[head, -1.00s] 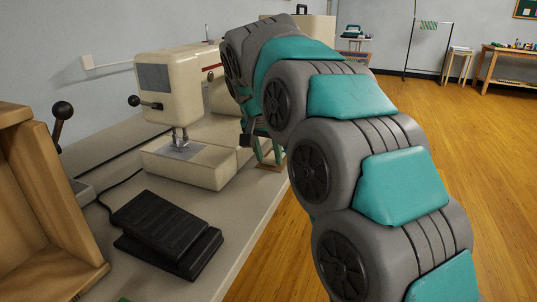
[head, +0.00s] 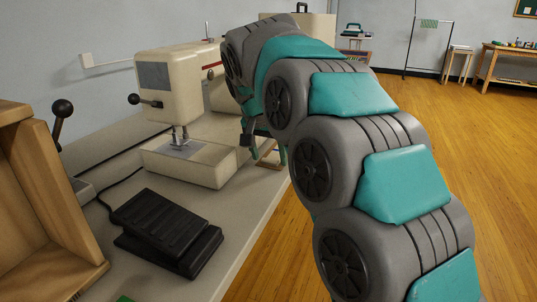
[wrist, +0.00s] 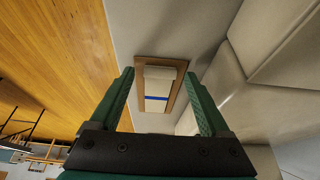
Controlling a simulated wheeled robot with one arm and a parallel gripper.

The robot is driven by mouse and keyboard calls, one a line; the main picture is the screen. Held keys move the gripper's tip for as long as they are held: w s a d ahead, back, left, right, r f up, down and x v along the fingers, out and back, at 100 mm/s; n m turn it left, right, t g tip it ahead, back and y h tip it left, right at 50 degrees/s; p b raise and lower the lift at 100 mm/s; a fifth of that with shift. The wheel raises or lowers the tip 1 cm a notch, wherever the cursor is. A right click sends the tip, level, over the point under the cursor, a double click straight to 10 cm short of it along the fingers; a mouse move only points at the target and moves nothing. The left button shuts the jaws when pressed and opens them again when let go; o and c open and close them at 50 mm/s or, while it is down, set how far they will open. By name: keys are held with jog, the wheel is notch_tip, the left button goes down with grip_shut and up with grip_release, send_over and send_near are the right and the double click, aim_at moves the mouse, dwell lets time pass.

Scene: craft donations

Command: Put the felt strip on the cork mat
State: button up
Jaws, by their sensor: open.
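My gripper (wrist: 159,74) is open, its two green fingers spread apart in the wrist view. Beyond and between the fingertips, a flat brown-edged rectangle (wrist: 180,92) lies on the pale table; it looks like the cork mat, but I cannot be sure. Pale pieces cover its middle, with a narrow blue band (wrist: 156,98) across them. I cannot tell whether the band or a pale piece is the felt strip. Nothing shows clearly held. In the head view, my gripper (head: 262,145) is partly hidden behind my arm, above the brown-edged rectangle (head: 270,164) near the table's right edge.
A cream sewing machine (head: 175,90) stands just left of my gripper. A black foot pedal (head: 168,230) lies on the table in front. A wooden box (head: 45,200) stands at the left. Open floor (head: 450,150) lies right of the table.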

jog(key=v, duration=1.2)
jog(key=shift+b, duration=0.4)
jog(key=s+d+f+n+g, duration=0.2)
jog(key=s+d+f+g, duration=0.1)
jog(key=s+d+f, duration=0.95)
jog(key=s+d+f+n+g, duration=0.1)
jog(key=s+d+f, duration=0.2)
jog(key=s+f, duration=0.5)
jog(key=s+d+f+n+g+y, duration=0.1)
jog(key=s+f, duration=0.7)
jog(key=s, duration=0.8)
jog(key=d+g, duration=0.1)
jog(key=d, duration=0.1)
jog(key=shift+s+d+f+y, duration=0.15)
jog(key=shift+d+f+y, duration=0.1)
jog(key=shift+f+y, duration=0.05)
